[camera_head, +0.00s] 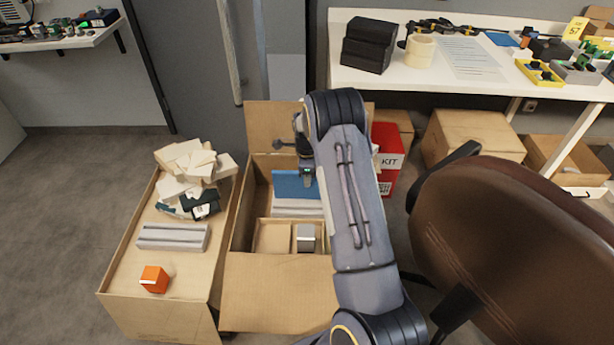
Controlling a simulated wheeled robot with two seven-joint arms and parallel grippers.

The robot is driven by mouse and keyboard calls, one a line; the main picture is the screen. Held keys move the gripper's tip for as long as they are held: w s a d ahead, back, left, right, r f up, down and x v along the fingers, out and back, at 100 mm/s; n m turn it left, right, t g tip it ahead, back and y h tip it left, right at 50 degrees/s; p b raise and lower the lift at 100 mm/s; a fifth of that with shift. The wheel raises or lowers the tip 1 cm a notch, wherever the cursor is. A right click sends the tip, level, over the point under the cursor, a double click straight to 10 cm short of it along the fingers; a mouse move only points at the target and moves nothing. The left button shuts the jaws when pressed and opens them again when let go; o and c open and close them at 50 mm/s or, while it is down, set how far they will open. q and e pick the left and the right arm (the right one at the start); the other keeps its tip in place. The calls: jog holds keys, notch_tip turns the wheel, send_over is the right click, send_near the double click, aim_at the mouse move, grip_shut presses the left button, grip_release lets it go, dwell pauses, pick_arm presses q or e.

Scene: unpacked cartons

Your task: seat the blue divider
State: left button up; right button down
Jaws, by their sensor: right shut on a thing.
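The blue divider (290,184) is a flat blue panel inside the open carton (239,225), towards its back half. My right gripper (307,178) reaches down into the carton and is shut on the divider near its upper right part. A grey ridged piece (297,208) lies just in front of the divider's lower edge. Whether the divider touches it or sits in a slot cannot be told. My right arm hides the carton's right side. My left gripper is not in view.
Left of the carton, a cardboard surface (192,268) holds a pale block pile (190,165), a grey ridged block (173,237) and an orange cube (154,279). A grey block (305,239) sits in a front compartment. A red kit box (388,150) and brown chair (510,240) stand right.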

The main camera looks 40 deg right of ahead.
aim_at(307, 194)
jog(key=shift+f+b, duration=1)
jog(key=shift+f, duration=0.8)
jog(key=shift+f+b, duration=1.55)
jog(key=shift+f, duration=0.75)
jog(key=c, duration=1.3)
grip_release()
jog(key=shift+r+p, duration=0.8)
jog(key=shift+r, duration=3.15)
